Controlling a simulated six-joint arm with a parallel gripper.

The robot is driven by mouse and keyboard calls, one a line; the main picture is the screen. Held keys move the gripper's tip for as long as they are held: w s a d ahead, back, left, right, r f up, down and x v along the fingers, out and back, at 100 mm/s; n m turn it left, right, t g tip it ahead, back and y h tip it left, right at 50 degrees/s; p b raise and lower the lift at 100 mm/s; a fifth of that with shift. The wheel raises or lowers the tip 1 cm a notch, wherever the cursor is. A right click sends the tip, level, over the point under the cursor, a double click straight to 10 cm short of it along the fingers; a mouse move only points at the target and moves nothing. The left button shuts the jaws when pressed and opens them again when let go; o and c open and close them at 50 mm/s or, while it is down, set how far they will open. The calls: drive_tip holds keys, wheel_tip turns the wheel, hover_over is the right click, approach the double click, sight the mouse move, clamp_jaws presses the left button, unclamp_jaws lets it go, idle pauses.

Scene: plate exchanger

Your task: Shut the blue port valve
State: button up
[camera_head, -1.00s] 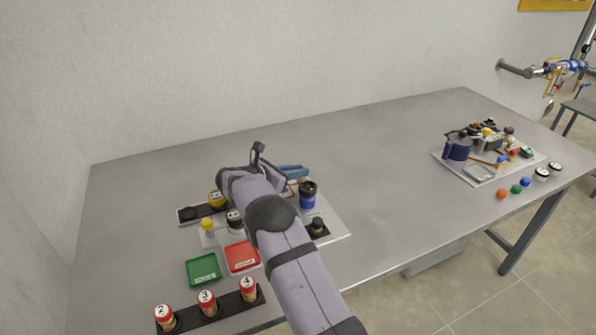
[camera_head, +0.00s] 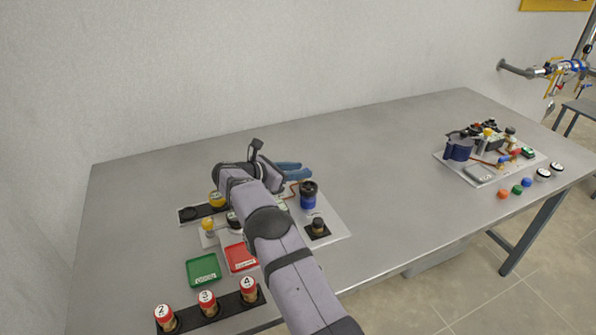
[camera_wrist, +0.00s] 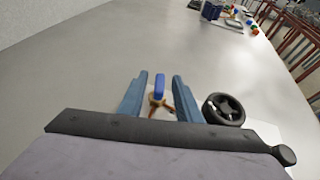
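The blue port valve handle (camera_wrist: 159,86) stands as an upright blue lever on a copper-coloured fitting (camera_wrist: 161,106) in the wrist view. It lies between the two blue fingers of my gripper (camera_wrist: 160,84), with a gap on either side. My gripper is open. In the head view my gripper (camera_head: 292,170) is over the back of the light plate (camera_head: 336,226). There I cannot make out the blue handle, which my gripper and arm seem to hide.
A dark-blue cylinder with a black top (camera_head: 308,194) stands close right of my gripper. A red tray (camera_head: 241,258), a green tray (camera_head: 203,270) and a black rack (camera_head: 228,304) with numbered red-capped items are at the front. The table's middle is clear.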

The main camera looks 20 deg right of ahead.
drive_tip(key=shift+a, duration=0.1)
drive_tip(key=shift+b+v, duration=0.85)
drive_tip(key=shift+v, duration=2.75)
